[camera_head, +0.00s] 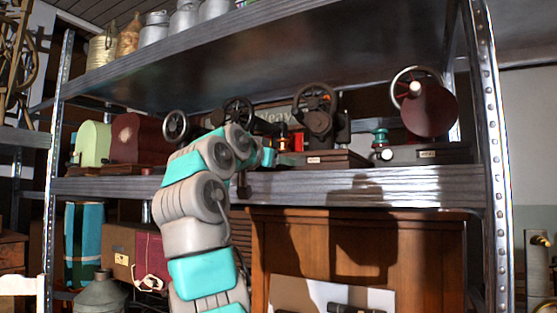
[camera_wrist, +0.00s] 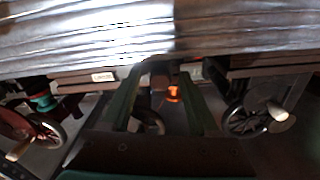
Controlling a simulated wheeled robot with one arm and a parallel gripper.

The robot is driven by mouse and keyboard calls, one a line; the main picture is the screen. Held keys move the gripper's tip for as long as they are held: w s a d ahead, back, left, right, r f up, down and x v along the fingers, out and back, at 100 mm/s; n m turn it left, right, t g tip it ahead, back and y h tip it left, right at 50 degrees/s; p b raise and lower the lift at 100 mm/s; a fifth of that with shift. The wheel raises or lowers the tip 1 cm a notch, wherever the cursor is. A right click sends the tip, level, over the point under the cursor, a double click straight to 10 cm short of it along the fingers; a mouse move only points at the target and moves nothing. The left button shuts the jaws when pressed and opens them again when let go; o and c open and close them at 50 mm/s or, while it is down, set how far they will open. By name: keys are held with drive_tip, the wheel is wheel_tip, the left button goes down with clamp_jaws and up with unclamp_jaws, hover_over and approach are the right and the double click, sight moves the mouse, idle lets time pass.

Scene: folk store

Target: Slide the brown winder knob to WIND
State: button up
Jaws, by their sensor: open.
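Several old hand-cranked machines stand on the middle shelf. A dark machine with a spoked wheel (camera_head: 316,104) stands on a brown base with a white label (camera_head: 313,160). A small orange-lit part (camera_head: 283,145) is left of it, and also shows between my fingers in the wrist view (camera_wrist: 173,93). I cannot make out the brown winder knob or the WIND marking for certain. My gripper (camera_head: 268,157) is at the shelf's front, partly hidden by my arm. In the wrist view, which looks upside down, its two green fingers (camera_wrist: 160,88) are apart, with nothing visibly held.
The metal shelf edge (camera_head: 350,187) runs close to my gripper. A burgundy wheel machine (camera_head: 430,108) and a teal spool (camera_head: 381,137) stand at right. A green case (camera_head: 92,143) and a burgundy case (camera_head: 137,138) stand at left. An upper shelf (camera_head: 290,45) limits height.

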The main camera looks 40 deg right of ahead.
clamp_jaws()
idle(0.4)
idle(0.9)
